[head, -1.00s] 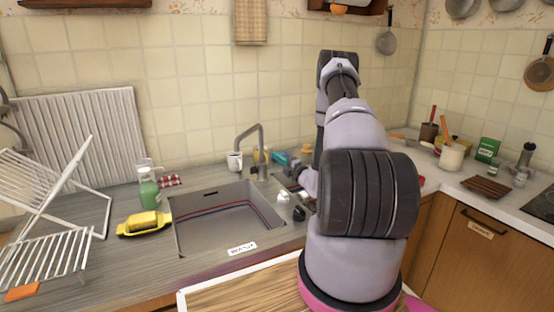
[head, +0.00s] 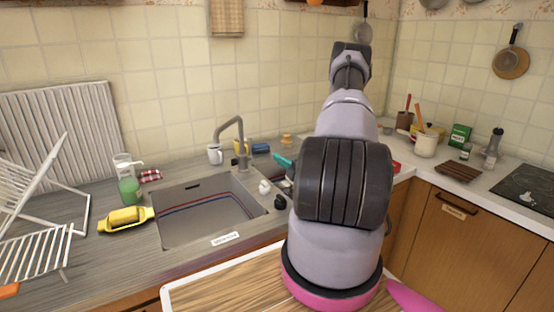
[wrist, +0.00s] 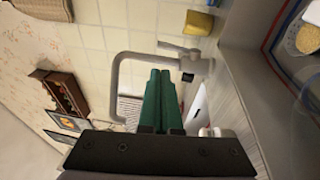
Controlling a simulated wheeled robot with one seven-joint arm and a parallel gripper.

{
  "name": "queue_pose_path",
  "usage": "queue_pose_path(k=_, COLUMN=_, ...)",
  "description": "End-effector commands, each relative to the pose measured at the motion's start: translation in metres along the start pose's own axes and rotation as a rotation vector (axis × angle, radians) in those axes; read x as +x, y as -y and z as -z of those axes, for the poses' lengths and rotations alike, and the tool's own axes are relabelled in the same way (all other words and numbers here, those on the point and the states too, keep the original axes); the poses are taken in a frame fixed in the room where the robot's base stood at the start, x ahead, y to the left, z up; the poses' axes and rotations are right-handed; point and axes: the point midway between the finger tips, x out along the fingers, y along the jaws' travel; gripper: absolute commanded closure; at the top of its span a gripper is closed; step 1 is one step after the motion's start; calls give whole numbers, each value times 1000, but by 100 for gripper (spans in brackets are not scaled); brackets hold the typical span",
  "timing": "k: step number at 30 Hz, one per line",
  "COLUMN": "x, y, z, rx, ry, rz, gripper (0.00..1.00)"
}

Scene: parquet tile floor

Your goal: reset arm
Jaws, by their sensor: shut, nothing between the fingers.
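My gripper (wrist: 158,100) shows in the wrist view as two long green fingers lying side by side, shut with nothing between them. In the head view only a teal tip (head: 283,162) shows beside my raised arm, right of the tap; my arm hides the rest. The tap (head: 240,140) stands behind the sink. It also shows in the wrist view (wrist: 118,75), close to the fingers in the picture; I cannot tell the gap.
The sink (head: 205,212) is left of my arm. A white mug (head: 215,153) is behind the sink. Pots and jars (head: 425,146) fill the right corner.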

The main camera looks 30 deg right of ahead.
Motion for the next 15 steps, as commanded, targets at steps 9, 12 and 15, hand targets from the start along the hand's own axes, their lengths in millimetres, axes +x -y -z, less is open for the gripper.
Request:
queue_pose_path(k=9, x=1, y=-1, z=0, rx=-3, ry=-3, rz=-1, gripper=100)
queue_pose_path(k=12, x=8, y=-13, z=8, rx=-36, ry=-47, rz=-10, gripper=100)
queue_pose_path(k=15, x=24, y=-44, z=30, rx=-124, ry=-163, rz=-36, gripper=100)
